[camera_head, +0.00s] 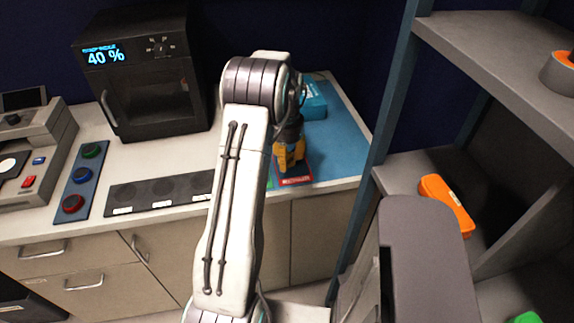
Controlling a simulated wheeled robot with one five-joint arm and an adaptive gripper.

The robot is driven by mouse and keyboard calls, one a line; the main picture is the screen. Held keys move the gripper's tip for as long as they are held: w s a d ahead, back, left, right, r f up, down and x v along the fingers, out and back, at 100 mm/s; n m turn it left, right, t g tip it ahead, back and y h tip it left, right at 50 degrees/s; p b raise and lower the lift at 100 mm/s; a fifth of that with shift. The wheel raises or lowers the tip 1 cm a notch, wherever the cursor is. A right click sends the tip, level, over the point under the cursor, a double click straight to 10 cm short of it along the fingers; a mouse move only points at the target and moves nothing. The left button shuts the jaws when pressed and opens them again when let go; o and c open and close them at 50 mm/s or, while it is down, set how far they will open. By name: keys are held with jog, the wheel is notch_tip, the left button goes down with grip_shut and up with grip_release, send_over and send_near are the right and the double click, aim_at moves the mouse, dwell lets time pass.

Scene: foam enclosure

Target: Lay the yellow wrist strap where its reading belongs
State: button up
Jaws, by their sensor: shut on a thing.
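The yellow wrist strap (290,157) shows as a small yellow shape at the end of my arm. A sliver of green (270,180) shows left of the red pad, mostly hidden by my arm. A dark cabinet (150,95) at the back left has a lit display (105,56) reading 40 %; the small line above it is unclear.
A blue mat (340,150) and teal box (313,101) lie at the counter's right. A dark strip with round spots (160,190), a panel of coloured buttons (82,178) and a grey device (35,150) are left. Shelves (500,45) with an orange item (446,203) stand right.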

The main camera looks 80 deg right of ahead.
aim_at(287, 171)
jog(key=shift+f+p, duration=0.4)
jog(key=shift+f, duration=1.55)
jog(key=shift+f, duration=0.1)
jog(key=o, duration=1)
notch_tip(287, 171, up, 12)
jog(key=shift+w+a+r+b, duration=0.1)
jog(key=shift+r+b, duration=0.05)
jog(key=shift+b, duration=0.3)
